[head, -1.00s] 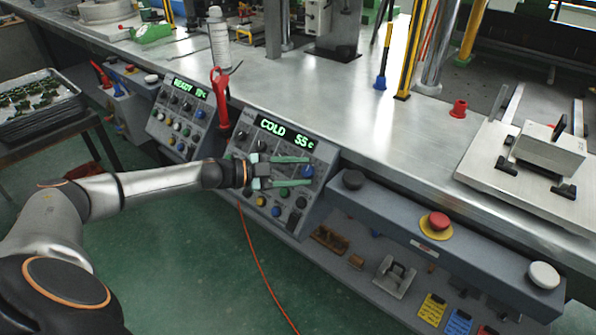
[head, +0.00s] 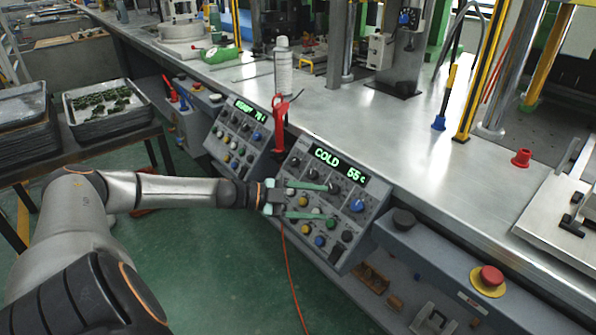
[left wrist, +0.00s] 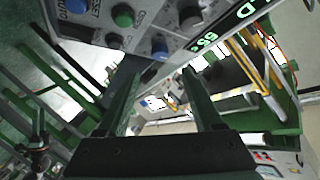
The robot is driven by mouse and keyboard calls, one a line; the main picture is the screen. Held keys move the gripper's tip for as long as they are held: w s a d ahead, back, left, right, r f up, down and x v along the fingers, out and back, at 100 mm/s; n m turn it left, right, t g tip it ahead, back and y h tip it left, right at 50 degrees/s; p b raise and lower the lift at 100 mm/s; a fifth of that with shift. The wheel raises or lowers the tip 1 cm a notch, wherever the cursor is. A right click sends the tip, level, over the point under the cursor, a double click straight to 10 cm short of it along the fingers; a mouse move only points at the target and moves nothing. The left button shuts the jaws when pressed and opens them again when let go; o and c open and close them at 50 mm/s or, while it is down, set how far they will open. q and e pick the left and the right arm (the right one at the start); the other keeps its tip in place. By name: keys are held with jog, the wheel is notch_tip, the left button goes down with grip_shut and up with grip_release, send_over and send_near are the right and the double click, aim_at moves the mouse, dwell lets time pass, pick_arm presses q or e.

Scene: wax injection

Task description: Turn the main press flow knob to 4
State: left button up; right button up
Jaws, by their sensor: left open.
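The main press control panel (head: 322,157) is tilted, with a green display reading "COLD 55 c" and several coloured knobs. It also shows upside down at the top of the left wrist view (left wrist: 115,50). A blue knob (head: 357,205) sits on its right side; knob labels are too small to read in the head view. My left gripper (head: 330,202) is open in front of this panel, with its green fingers apart and pointing right. In the left wrist view the fingers (left wrist: 160,85) are apart, with nothing held between them. My right gripper is not in view.
A second panel (head: 240,135) with a green display stands to the left. A red-handled tool (head: 279,120) stands between the panels. A red emergency button (head: 490,277) is at the lower right. An orange cable (head: 291,275) hangs below my gripper. The metal bench top (head: 410,125) has free room.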

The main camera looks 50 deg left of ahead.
pick_arm(q)
jog(key=shift+p+v, duration=0.5)
jog(key=shift+v, duration=1.65)
